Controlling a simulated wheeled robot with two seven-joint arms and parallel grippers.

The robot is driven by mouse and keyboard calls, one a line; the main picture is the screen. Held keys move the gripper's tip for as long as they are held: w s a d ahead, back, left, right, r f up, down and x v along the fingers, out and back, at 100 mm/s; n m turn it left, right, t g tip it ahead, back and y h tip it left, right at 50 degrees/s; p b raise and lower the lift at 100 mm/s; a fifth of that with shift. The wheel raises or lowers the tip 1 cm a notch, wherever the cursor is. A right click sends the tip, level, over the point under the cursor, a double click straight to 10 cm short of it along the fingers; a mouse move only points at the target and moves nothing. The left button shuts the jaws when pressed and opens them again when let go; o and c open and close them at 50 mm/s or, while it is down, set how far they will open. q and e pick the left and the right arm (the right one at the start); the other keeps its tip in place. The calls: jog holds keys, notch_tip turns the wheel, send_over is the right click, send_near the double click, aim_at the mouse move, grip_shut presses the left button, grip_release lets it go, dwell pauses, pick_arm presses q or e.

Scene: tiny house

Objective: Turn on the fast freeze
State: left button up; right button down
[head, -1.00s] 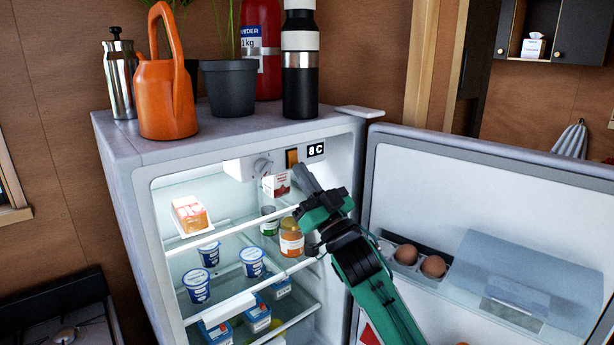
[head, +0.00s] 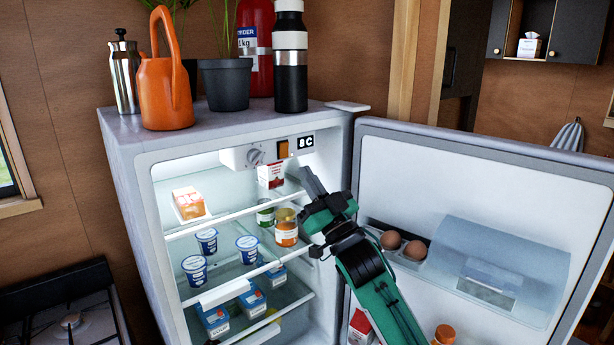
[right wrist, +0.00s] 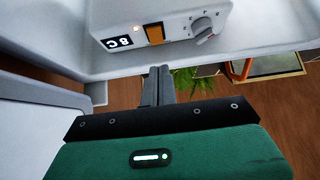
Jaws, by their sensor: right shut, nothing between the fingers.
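An orange rocker switch (head: 283,149) sits on the white control panel inside the open fridge (head: 122,165), between the dial (head: 255,156) and the temperature display (head: 306,142). In the right wrist view the switch (right wrist: 155,34) shows with a small bright light (right wrist: 136,29) beside it, near the display (right wrist: 119,42). My right gripper (head: 306,172) is shut and empty, its fingertips a little below and right of the switch, apart from it. In the wrist view its fingers (right wrist: 160,70) point toward the panel, with a gap to the switch. My left gripper is out of view.
The open fridge door (head: 400,190) stands to the right of my arm, with eggs (head: 402,245) in its shelf. A red-and-white carton (head: 270,176), jars and yogurt cups stand on the shelves close to my gripper. A watering can (head: 165,90) and bottles stand on top.

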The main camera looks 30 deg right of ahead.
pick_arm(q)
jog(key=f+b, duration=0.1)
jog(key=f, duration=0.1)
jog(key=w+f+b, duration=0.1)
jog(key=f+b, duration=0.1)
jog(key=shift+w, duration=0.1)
pick_arm(e)
jog(key=s+f, duration=0.4)
jog(key=f, duration=0.3)
jog(key=shift+d+f, duration=0.2)
jog(key=shift+d, duration=0.1)
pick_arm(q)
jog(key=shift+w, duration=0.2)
pick_arm(e)
jog(key=shift+f, duration=0.1)
